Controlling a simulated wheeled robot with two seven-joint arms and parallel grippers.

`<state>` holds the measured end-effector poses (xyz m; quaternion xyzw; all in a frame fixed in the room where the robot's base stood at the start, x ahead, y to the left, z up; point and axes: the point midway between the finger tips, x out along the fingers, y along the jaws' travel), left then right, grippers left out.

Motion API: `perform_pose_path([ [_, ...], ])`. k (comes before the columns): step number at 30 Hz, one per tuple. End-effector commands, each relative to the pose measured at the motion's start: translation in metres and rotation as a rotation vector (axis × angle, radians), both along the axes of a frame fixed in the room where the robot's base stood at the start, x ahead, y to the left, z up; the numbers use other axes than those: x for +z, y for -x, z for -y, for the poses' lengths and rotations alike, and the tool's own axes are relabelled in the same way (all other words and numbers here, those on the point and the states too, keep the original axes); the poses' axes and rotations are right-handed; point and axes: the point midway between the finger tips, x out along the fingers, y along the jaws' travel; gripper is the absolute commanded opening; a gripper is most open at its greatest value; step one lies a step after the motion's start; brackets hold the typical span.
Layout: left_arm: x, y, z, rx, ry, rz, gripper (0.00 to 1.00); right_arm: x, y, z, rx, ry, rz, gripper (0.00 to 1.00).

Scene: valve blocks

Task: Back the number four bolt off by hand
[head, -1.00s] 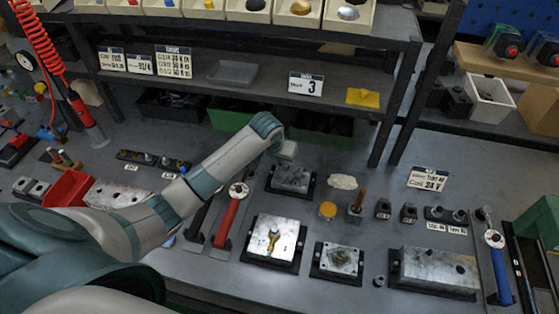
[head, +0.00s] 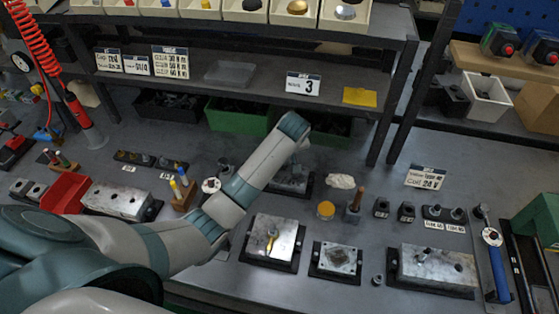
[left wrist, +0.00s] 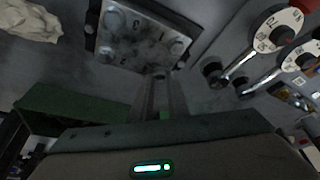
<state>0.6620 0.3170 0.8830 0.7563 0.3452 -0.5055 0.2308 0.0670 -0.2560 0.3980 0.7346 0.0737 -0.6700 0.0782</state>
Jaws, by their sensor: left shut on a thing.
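The worn grey valve block (head: 290,184) sits on a dark base behind my left arm in the head view. Which number is beside that bolt, I cannot tell. In the head view my forearm hides the fingers. My right gripper is in neither view.
Dial torque wrenches (left wrist: 278,28) lie beside the block in the wrist view. A crumpled cloth (head: 341,181), an orange-lidded tin (head: 326,210) and a plate block with a brass piece (head: 271,241) stand close by. A shelf (head: 240,85) with green bins overhangs behind.

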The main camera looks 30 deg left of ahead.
Motion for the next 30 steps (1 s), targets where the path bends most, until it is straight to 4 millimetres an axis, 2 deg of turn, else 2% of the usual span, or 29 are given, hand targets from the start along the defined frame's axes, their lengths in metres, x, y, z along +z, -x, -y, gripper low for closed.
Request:
perform_pose_path([
  [2,0.000,0.000,0.000,-0.002,0.001,-0.001,0.00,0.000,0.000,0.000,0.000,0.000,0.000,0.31],
  [3,0.000,0.000,0.000,-0.002,0.001,-0.001,0.22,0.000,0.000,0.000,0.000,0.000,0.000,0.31],
  [5,0.000,0.000,0.000,-0.002,0.001,-0.001,0.36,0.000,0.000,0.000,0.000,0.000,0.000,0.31],
  [20,0.006,0.001,0.002,-0.005,0.000,0.002,0.36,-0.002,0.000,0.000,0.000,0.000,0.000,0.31],
  [26,0.026,0.007,0.009,-0.005,0.001,0.004,0.36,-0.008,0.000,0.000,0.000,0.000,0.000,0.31],
  [30,0.048,0.012,0.016,-0.004,0.002,0.005,0.36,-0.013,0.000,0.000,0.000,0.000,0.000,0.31],
])
